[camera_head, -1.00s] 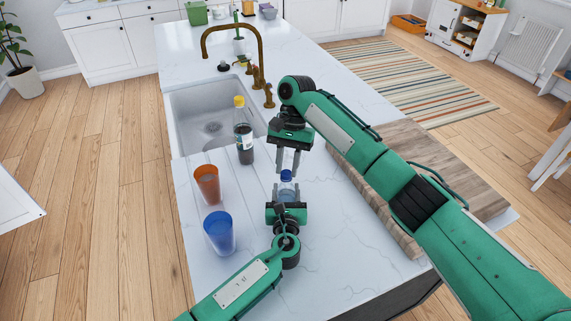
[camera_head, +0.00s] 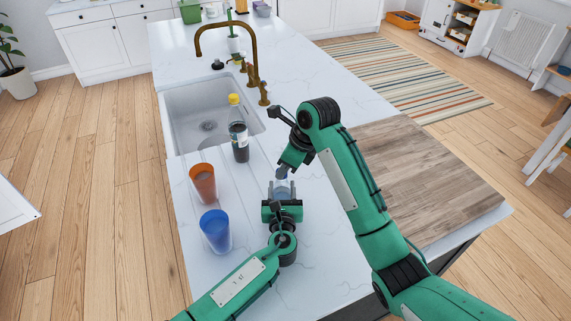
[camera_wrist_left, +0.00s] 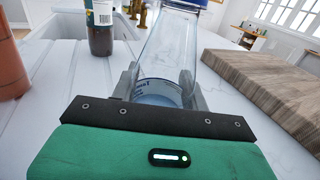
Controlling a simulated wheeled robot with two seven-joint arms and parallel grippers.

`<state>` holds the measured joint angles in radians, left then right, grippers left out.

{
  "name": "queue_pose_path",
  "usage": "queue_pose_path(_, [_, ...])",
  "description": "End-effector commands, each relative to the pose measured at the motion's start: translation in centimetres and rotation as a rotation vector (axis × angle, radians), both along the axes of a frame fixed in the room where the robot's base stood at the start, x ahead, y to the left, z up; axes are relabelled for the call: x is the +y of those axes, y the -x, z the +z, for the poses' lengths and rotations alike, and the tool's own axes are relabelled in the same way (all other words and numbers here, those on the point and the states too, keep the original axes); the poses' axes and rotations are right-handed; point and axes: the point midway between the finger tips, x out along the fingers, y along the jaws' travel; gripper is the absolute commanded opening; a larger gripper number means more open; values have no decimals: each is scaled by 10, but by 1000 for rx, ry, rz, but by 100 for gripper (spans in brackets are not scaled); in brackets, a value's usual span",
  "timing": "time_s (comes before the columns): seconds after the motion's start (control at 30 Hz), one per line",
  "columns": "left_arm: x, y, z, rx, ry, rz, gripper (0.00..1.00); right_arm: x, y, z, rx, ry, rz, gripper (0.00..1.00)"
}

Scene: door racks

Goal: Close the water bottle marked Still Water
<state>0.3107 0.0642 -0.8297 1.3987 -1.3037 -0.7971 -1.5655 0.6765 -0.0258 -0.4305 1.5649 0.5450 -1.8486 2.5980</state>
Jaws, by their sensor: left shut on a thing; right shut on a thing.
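The clear water bottle (camera_head: 282,190) stands upright on the worktop and looks upright but leaning in the left wrist view (camera_wrist_left: 165,62), where part of a blue-and-white label shows. My left gripper (camera_head: 281,186) is shut around the bottle's lower body, one finger on each side; its fingers also show in the left wrist view (camera_wrist_left: 158,78). The bottle's blue cap (camera_wrist_left: 192,2) shows at the top edge of that view. My right gripper (camera_head: 282,173) is over the bottle's top, shut on the cap, which it largely hides in the head view.
An orange cup (camera_head: 202,183) and a blue cup (camera_head: 215,231) stand left of my left gripper. A wooden board (camera_head: 430,185) lies on the right.

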Motion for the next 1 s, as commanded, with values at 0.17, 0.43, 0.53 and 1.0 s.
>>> queue_pose_path(0.17, [-1,0,0,0,-1,-3,0,1,0,1,1,0,12,37])
queue_pose_path(0.43, [-1,0,0,0,-1,-2,0,1,0,0,2,1,14,49])
queue_pose_path(0.53, [-1,0,0,0,-1,-2,0,1,0,3,2,0,15,49])
queue_pose_path(1.0, [0,0,0,0,-1,-1,0,0,0,46,2,2,15,49])
